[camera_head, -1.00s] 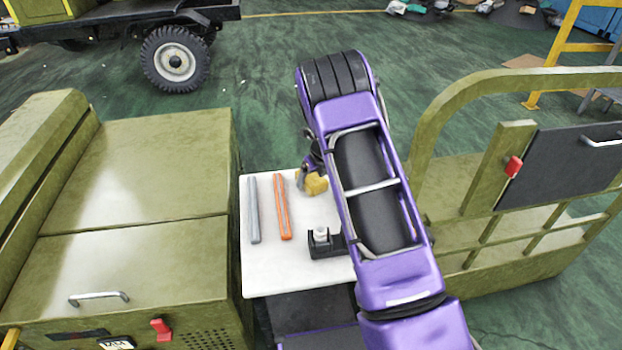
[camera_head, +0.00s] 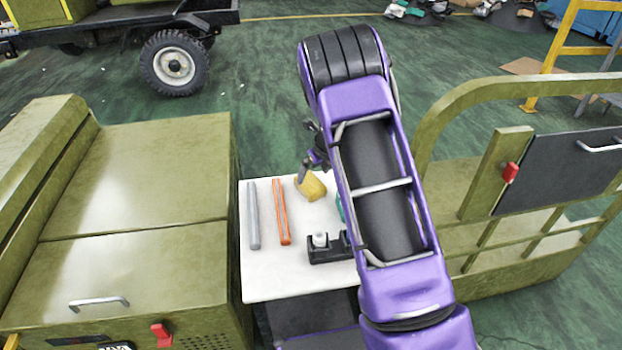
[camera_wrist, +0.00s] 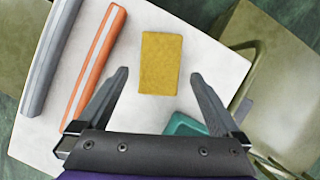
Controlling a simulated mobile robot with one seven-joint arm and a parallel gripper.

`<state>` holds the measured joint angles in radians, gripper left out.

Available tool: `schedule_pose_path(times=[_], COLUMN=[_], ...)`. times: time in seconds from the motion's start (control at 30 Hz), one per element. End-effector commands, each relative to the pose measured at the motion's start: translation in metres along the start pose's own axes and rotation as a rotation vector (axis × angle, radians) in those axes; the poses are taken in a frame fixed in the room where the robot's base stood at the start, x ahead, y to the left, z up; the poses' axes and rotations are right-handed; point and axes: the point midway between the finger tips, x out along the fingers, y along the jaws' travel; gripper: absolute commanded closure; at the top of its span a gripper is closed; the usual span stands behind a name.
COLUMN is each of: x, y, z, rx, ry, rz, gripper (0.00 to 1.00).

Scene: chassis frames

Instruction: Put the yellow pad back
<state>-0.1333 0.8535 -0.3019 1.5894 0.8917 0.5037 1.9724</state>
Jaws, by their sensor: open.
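The yellow pad (camera_head: 312,187) is at the back of the white tabletop (camera_head: 268,278), right of the orange bar. In the wrist view the pad (camera_wrist: 160,62) shows whole as an upright rectangle, with white surface around it. My gripper (camera_wrist: 160,76) is open and empty, with its fingers spread wider than the pad and the pad between and beyond the tips in the picture. In the head view my gripper (camera_head: 306,170) is partly hidden by my purple arm, just behind and above the pad.
An orange bar (camera_head: 281,212) and a grey bar (camera_head: 253,215) lie to the left. A black holder (camera_head: 326,252) stands at the front right. A teal object (camera_wrist: 187,125) is near my right finger. Green cabinets (camera_head: 130,180) and a railing (camera_head: 455,110) flank the table.

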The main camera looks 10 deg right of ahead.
Motion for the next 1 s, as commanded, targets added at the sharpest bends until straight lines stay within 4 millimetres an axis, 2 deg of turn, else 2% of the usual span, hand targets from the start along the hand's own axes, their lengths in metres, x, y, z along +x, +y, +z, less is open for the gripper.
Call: schedule_pose_path(times=[0.03,0.1,0.3,0.47,0.87,0.97,1.0], x=[-0.015,-0.028,-0.052,-0.058,-0.059,-0.07,-0.079], y=[0.0,0.001,0.0,0.0,0.0,-0.005,-0.009], z=[0.002,0.001,0.0,0.0,0.001,0.013,0.023], rx=[-0.001,-0.001,0.001,0.0,-0.003,-0.052,-0.093], ry=[-0.001,0.0,0.0,0.001,-0.001,-0.023,-0.042], rz=[0.0,0.001,0.0,0.001,-0.002,-0.032,-0.059], gripper=[0.0,0.0,0.0,0.0,0.0,0.0,0.0])
